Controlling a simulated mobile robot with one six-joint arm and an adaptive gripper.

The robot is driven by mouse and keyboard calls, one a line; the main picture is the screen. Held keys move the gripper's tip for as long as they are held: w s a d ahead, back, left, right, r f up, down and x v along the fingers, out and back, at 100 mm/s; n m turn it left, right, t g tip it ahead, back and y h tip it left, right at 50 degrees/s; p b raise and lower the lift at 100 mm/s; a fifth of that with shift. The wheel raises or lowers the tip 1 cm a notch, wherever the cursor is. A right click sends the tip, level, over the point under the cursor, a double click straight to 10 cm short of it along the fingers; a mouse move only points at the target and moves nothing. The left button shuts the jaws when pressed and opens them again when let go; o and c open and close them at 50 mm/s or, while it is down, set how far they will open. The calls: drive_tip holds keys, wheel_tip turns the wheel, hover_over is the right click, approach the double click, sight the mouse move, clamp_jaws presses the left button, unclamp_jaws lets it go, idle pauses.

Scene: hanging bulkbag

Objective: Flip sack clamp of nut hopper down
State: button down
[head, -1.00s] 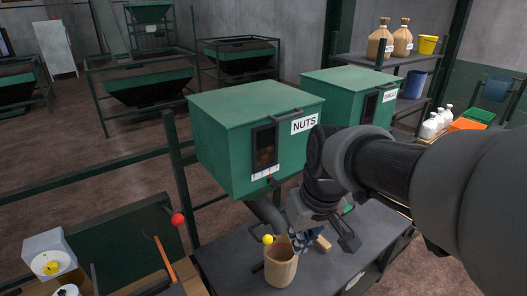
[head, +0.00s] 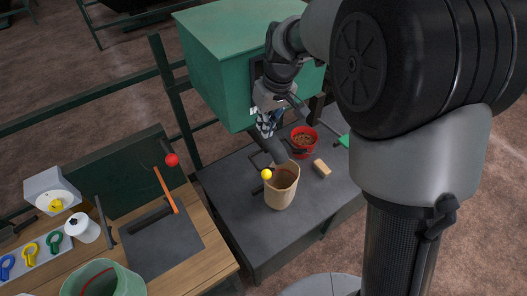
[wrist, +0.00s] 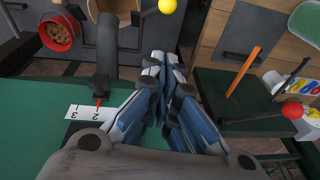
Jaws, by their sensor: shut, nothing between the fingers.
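The green nut hopper (head: 228,75) stands over the dark table, its label hidden by my arm. Its grey spout (head: 268,146) slants down to an open brown paper sack (head: 282,190). The yellow ball (head: 266,174) of the sack clamp lever is at the left of the sack's mouth; it also shows at the top of the wrist view (wrist: 167,6). My gripper (head: 266,128) is shut and empty by the hopper's lower front, above the spout. In the wrist view its blue-grey fingers (wrist: 165,62) point toward the clamp side, apart from the yellow ball.
A red bucket of nuts (head: 305,140) and a tan block (head: 321,168) are on the dark table (head: 240,225). A red-ball lever (head: 172,160) and an orange stick (head: 166,190) stand at the wooden bench on the left. A numbered scale (wrist: 98,113) is on the hopper.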

wheel_tip(320, 180, down, 13)
drive_tip(key=s+b, duration=0.1)
drive_tip(key=shift+a+b, duration=0.3)
drive_tip(key=shift+b, duration=0.05)
drive_tip(key=shift+s, duration=0.1)
drive_tip(key=shift+f, duration=0.15)
